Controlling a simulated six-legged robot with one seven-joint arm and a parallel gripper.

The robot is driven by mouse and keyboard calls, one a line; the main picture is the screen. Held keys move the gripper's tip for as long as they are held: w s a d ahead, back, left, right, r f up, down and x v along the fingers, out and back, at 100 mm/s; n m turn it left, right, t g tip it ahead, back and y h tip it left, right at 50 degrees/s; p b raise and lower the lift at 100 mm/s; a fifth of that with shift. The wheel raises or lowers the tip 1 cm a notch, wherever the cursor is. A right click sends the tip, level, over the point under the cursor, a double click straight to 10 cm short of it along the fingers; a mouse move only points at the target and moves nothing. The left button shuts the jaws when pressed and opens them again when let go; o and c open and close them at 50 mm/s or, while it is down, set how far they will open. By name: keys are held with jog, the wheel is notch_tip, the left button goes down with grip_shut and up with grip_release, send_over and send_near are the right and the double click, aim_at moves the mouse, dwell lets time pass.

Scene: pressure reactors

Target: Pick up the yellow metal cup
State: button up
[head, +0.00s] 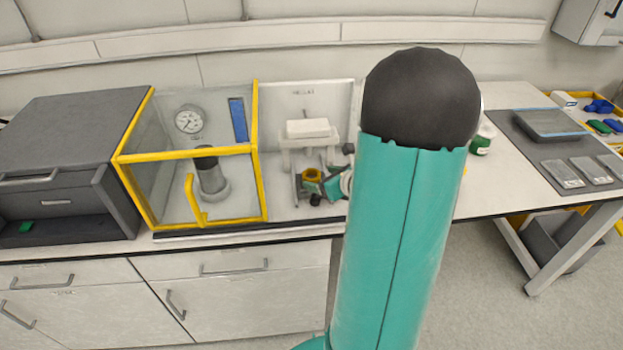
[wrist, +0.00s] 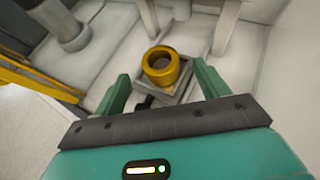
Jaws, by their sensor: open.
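The yellow metal cup (wrist: 161,66) stands upright on a small grey square base in the wrist view, with its round opening facing up. In the head view the cup (head: 311,174) shows small on the bench, partly hidden by parts of my gripper. My gripper (wrist: 160,88) is open, with one green finger on each side and a dark bar between them at the near end. The cup lies ahead between the fingertips, apart from both as far as I can tell. My gripper (head: 328,186) also shows in the head view, mostly hidden behind my arm.
A yellow-framed clear enclosure (head: 262,160) with a gauge and a grey cylinder stands left of the cup. A white stand (head: 306,132) rises just behind it. A grey drawer unit (head: 70,150) is at far left. A grey mat (head: 540,160) lies at right.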

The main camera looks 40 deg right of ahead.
aim_at(309, 176)
jog(key=x, duration=0.4)
jog(key=shift+f, duration=0.15)
jog(key=c, duration=1.1)
jog(key=shift+c, duration=0.3)
